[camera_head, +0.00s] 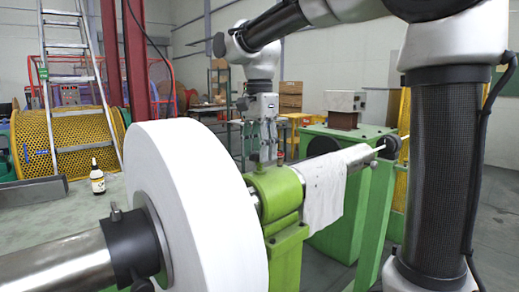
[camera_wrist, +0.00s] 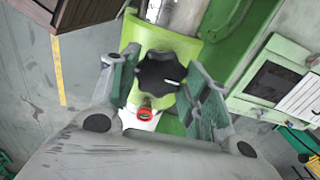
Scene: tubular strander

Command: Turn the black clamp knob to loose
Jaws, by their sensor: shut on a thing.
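The black clamp knob (camera_wrist: 160,72) has a lobed rim and a short white mark towards its right side in the wrist view. It sits on the bright green clamp block (camera_wrist: 182,46), which also shows in the head view (camera_head: 275,192) around the steel shaft. My gripper (camera_wrist: 159,66) has one finger on each side of the knob and is shut on it. A small red-ringed part (camera_wrist: 144,114) shows just below the knob in the wrist view.
A large white disc (camera_head: 190,205) stands on the shaft left of the clamp. A white cloth (camera_head: 326,186) hangs over the shaft on the right. A bottle (camera_head: 97,178) stands on the surface at left. A ladder (camera_head: 75,75) and yellow mesh drum (camera_head: 65,138) are behind.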

